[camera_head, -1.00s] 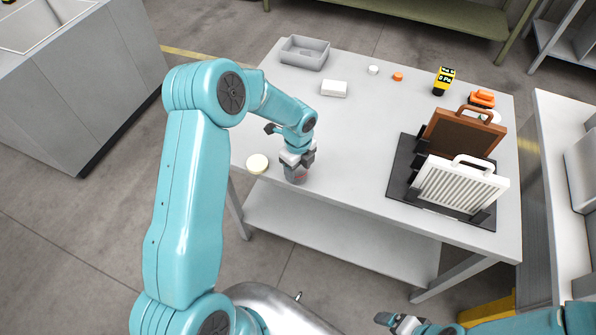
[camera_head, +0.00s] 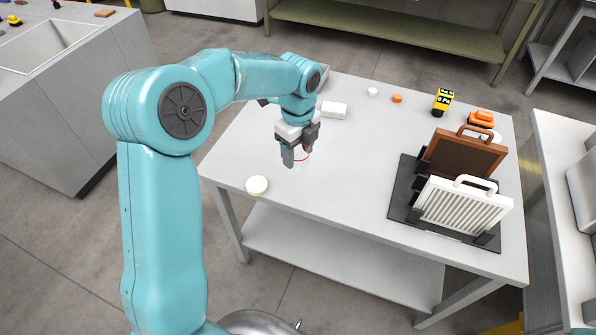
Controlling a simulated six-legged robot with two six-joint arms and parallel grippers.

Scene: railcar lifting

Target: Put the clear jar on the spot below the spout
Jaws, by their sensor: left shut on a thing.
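My left gripper (camera_head: 295,155) is shut on what looks like the clear jar (camera_head: 301,156), over the left part of the grey table (camera_head: 345,180). The jar is see-through and mostly hidden by the fingers; a thin red line shows on it. I cannot tell how far its base is from the tabletop. A round cream disc (camera_head: 257,185) lies near the table's front left edge, apart from the gripper. I cannot make out a spout or a marked spot. My right gripper is out of view.
A white block (camera_head: 334,110) lies behind the gripper. A white cap (camera_head: 372,91), an orange cap (camera_head: 397,98) and a yellow-black device (camera_head: 443,102) stand at the back. A dark rack (camera_head: 402,200) holds brown and white panels at right. The table's middle is clear.

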